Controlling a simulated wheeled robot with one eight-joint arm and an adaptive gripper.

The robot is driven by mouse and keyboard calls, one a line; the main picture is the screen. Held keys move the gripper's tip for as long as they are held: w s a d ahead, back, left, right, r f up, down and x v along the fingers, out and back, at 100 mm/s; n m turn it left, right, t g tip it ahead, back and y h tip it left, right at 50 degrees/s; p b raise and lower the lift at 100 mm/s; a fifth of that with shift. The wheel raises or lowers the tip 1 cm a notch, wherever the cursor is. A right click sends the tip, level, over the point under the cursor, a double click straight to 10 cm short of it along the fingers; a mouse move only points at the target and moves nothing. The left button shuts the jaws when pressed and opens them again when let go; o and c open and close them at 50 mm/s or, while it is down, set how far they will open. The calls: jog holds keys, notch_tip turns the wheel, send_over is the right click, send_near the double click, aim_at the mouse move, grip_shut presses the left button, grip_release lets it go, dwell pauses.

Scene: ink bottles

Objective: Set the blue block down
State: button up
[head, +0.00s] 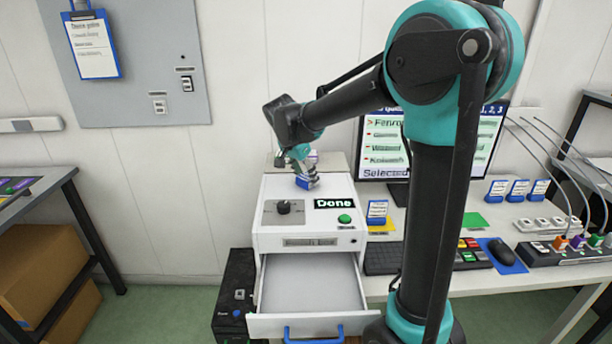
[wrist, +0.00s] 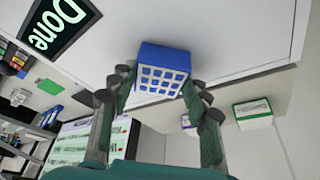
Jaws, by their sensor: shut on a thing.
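The blue block (head: 307,183) is at the top of the white machine (head: 265,220), near its back edge. In the wrist view the blue block (wrist: 160,72) shows a white grid face and sits between my fingertips. My gripper (head: 298,160) reaches down to it from behind and above in the head view. In the wrist view my gripper (wrist: 160,90) has a finger on each side of the block. The block looks close to the machine's top; I cannot tell whether it touches.
The machine top has a black knob (head: 284,207), a "Done" display (head: 335,202) and a green button (head: 344,218). Its drawer (head: 310,290) is open and empty. A monitor (head: 385,140), keyboard (head: 383,258) and blue-and-white cards (head: 377,210) stand to the right.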

jog(key=o, duration=1.3)
jog(key=v, duration=1.2)
jog(key=shift+r, duration=0.1)
